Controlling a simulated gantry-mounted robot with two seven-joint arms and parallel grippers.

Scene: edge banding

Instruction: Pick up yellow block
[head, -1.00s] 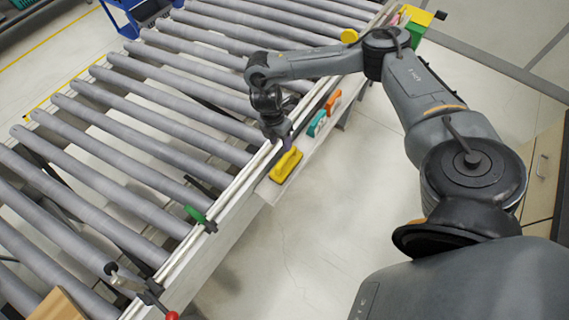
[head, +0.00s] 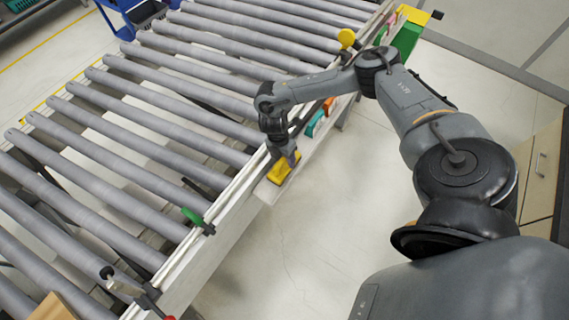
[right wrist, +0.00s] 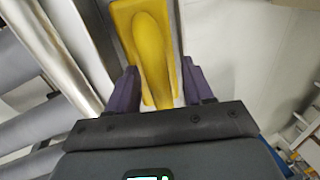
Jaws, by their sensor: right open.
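The yellow block (head: 279,171) lies on the pale ledge along the right side of the roller conveyor. In the head view my right gripper (head: 287,160) is over its far end and hides part of it. In the right wrist view the yellow block (right wrist: 153,45), with a raised rounded handle, extends up from between the two purple fingers. My right gripper (right wrist: 158,88) is open, with one finger on each side of the block. Whether the fingers touch it is not clear. My left gripper is not in view.
Teal (head: 314,123) and orange (head: 329,105) blocks lie farther along the ledge. A green clamp (head: 196,219) stands on the rail nearer the front. Conveyor rollers (head: 140,138) fill the left side; open floor lies right of the ledge.

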